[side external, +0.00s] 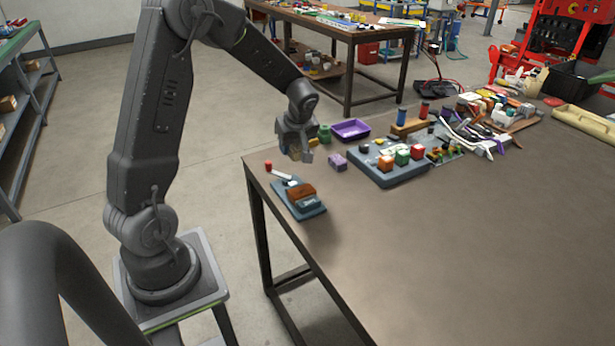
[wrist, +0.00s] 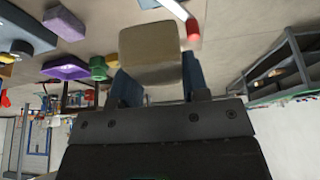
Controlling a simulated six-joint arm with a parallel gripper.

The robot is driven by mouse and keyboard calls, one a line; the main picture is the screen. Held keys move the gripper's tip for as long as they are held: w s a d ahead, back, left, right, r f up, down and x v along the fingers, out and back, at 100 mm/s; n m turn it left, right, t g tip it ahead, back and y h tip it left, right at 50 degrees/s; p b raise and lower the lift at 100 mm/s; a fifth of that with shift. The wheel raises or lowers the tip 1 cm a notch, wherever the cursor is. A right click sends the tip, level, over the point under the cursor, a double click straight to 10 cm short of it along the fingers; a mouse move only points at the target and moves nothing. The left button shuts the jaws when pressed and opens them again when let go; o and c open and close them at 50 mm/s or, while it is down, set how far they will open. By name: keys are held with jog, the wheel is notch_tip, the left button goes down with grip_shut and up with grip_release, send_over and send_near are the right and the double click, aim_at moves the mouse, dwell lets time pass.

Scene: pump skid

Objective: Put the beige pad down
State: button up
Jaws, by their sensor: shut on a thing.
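In the wrist view the pad sits between the two blue-grey fingers of my gripper (wrist: 155,80). In the side view the pad is mostly hidden by the gripper, with only a tan sliver showing.
Below is a blue-grey tray (side external: 312,212) with a brown block (side external: 301,192). A purple block (side external: 338,162), a green piece (side external: 324,134), a purple tray (side external: 351,128) and a dark board (side external: 375,177) with several blocks stand nearby. The table's front right is clear.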

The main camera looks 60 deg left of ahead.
jog(key=a+f, duration=0.2)
jog(key=a, duration=0.8)
send_over(314, 170)
jog(key=d, duration=0.1)
jog(key=shift+n, duration=0.4)
notch_tip(314, 170, down, 6)
jog(key=shift+d+f, duration=0.15)
jog(key=shift+f, duration=0.1)
jog(key=shift+w+f, duration=0.1)
jog(key=shift+f, duration=1.9)
jog(key=shift+f, duration=0.1)
